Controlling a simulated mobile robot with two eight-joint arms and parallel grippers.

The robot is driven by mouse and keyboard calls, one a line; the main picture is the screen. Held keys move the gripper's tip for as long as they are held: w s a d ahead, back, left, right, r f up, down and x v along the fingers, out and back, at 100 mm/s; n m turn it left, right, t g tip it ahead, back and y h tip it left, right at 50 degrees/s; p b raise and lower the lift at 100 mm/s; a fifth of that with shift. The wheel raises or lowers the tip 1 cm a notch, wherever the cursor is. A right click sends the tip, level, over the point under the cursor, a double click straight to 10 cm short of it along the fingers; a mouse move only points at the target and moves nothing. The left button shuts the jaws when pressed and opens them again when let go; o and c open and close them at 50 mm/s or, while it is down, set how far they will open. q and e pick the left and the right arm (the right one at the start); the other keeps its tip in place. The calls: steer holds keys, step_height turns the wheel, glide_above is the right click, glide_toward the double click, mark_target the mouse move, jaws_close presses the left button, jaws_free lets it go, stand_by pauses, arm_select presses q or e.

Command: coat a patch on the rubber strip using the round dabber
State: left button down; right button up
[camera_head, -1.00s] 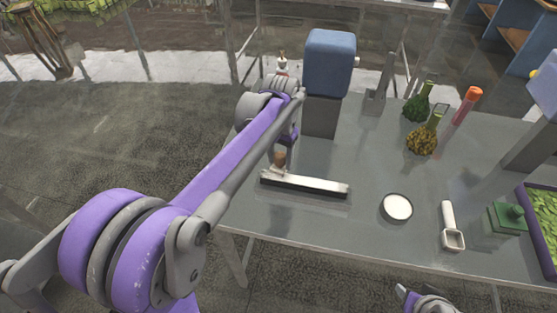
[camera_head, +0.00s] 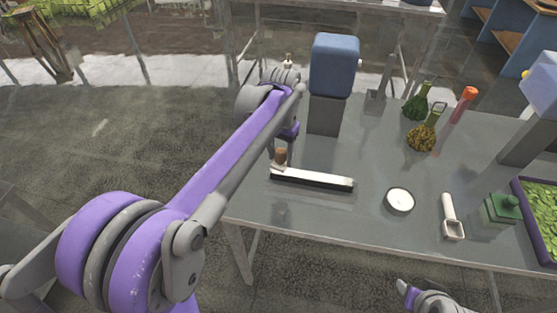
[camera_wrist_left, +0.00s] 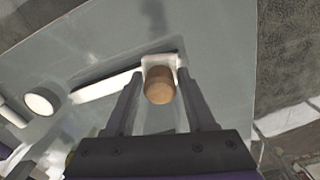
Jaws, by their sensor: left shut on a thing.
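The round dabber (camera_head: 280,157), with a brown wooden knob and a whitish lower part, is at the left end of the strip in the head view. My left gripper (camera_wrist_left: 160,77) is shut on the dabber, with one finger on each side of its knob (camera_wrist_left: 160,86). The rubber strip (camera_head: 318,180) is a long bar with a white top and dark front side. It also shows in the left wrist view (camera_wrist_left: 108,82). The dabber's underside is hidden, so contact with the strip is unclear. Part of my right arm shows at the bottom; its fingers are unclear.
A round dish of white powder (camera_head: 399,200) stands right of the strip. Further right are a white scoop (camera_head: 450,215), a green container (camera_head: 502,208) and a purple tray (camera_head: 524,210). A blue-topped block (camera_head: 333,65) and flasks (camera_head: 421,138) stand behind. The table's front is mostly clear.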

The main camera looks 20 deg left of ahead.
mark_target(280, 152)
arm_select(q)
step_height(280, 152, up, 3)
steer(key=shift+s+f+p, duration=0.1)
steer(key=shift+s+p, duration=0.05)
steer(key=shift+p, duration=0.3)
steer(key=shift+r, duration=0.5)
arm_select(e)
steer(key=shift+w+a+r, duration=0.1)
steer(key=shift+r, duration=0.5)
steer(key=shift+w+a+r, duration=0.1)
steer(key=shift+r, duration=0.5)
steer(key=shift+s, duration=0.1)
